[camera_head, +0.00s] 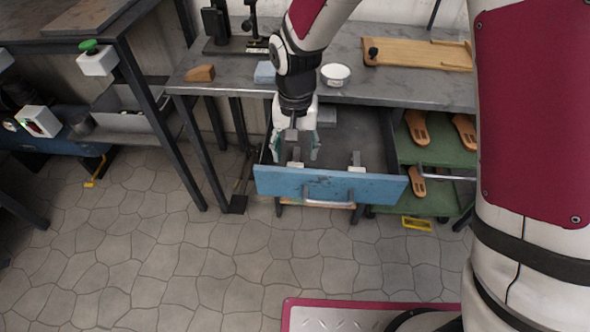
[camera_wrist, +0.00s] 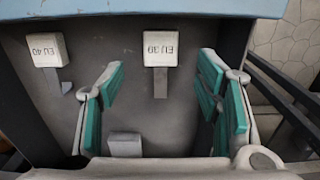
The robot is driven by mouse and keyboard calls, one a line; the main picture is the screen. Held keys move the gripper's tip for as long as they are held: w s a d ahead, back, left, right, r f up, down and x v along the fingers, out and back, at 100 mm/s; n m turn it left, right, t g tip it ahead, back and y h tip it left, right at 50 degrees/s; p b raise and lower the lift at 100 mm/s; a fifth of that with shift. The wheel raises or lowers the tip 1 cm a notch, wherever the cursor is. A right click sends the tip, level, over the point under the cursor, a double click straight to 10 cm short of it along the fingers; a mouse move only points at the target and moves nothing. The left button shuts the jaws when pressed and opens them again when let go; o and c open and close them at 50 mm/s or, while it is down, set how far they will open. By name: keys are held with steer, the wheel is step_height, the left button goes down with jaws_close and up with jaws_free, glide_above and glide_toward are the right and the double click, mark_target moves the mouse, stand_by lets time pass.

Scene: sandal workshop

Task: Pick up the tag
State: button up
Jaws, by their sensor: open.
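Several pale block-shaped tags lie in the open drawer. In the wrist view, one tag (camera_wrist: 160,48), its label apparently EU 39 upside down, is centred just beyond my fingertips; it also shows in the head view (camera_head: 295,164). A second tag (camera_wrist: 48,49), marked EU 40, is at the left; the head view shows it to the right (camera_head: 356,167). A plain-looking pale block (camera_wrist: 125,145) lies lower, between the finger bases. My gripper (camera_head: 295,153) points down into the drawer, also seen in the wrist view (camera_wrist: 161,78). Its green-padded fingers are open and empty, on either side of the EU 39 tag's line.
The drawer's blue front (camera_head: 328,186) stands close by my gripper. The grey workbench (camera_head: 420,92) above holds a white bowl (camera_head: 335,75), a light-blue block (camera_head: 265,72) and a wooden board (camera_head: 417,54). Green shelves (camera_head: 440,157) with sandal soles are at the right.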

mark_target(295, 165)
steer(key=shift+f+b, duration=1.05)
steer(key=shift+f, duration=1.85)
steer(key=c, duration=1.1)
